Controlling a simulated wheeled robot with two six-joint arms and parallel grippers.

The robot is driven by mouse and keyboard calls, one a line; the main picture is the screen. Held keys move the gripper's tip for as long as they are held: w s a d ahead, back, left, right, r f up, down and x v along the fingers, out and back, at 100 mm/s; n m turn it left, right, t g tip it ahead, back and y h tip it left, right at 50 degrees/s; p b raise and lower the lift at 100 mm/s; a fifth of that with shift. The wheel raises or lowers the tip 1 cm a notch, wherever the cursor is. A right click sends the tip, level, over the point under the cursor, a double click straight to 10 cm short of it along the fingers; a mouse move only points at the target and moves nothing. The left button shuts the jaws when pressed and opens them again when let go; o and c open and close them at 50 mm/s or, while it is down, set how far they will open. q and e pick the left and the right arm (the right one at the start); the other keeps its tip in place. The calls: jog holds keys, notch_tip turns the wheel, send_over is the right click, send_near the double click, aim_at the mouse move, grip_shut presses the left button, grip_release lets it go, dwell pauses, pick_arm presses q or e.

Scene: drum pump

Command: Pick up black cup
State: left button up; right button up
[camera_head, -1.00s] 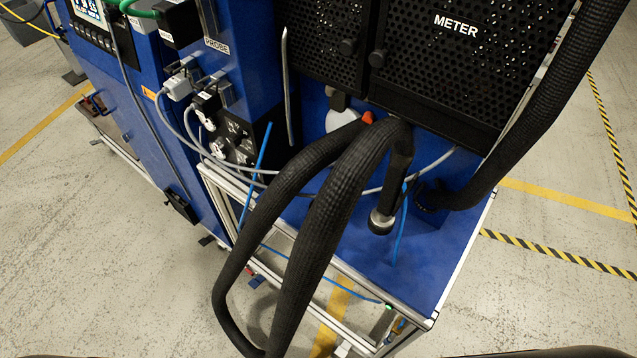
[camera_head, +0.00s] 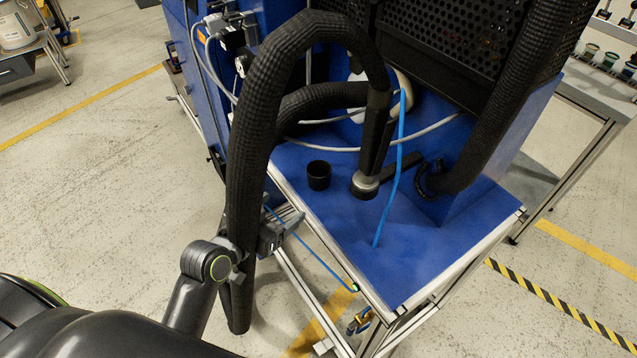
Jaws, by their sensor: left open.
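The black cup (camera_head: 319,176) is a small dark cylinder standing upright on the blue tabletop (camera_head: 420,262), near its left edge and left of the hanging nozzle. My left gripper (camera_head: 293,222) is open and empty. It is at the table's left edge, below and a little left of the cup in the picture, apart from it. A thick black hose hides part of my left wrist. My right gripper is not in view.
Thick black hoses (camera_head: 246,150) loop in front of the table's left side. A metal-ended nozzle (camera_head: 365,186) is close right of the cup. A blue thin tube (camera_head: 391,195) stands beside it. The tabletop's front right is clear.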

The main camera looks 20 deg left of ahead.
pick_arm(q)
jog(key=r, duration=0.1)
jog(key=p, duration=0.1)
send_near(324, 171)
jog(key=x, duration=0.4)
jog(key=shift+s+f, duration=0.1)
jog(key=shift+f, duration=0.1)
jog(key=shift+w+d, duration=0.15)
jog(key=shift+w, duration=0.25)
jog(key=shift+p+x, duration=0.4)
jog(key=shift+x, duration=1.9)
jog(key=shift+r, duration=0.15)
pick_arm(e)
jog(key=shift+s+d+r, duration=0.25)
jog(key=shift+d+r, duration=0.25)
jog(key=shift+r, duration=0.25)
pick_arm(q)
jog(key=c, duration=1)
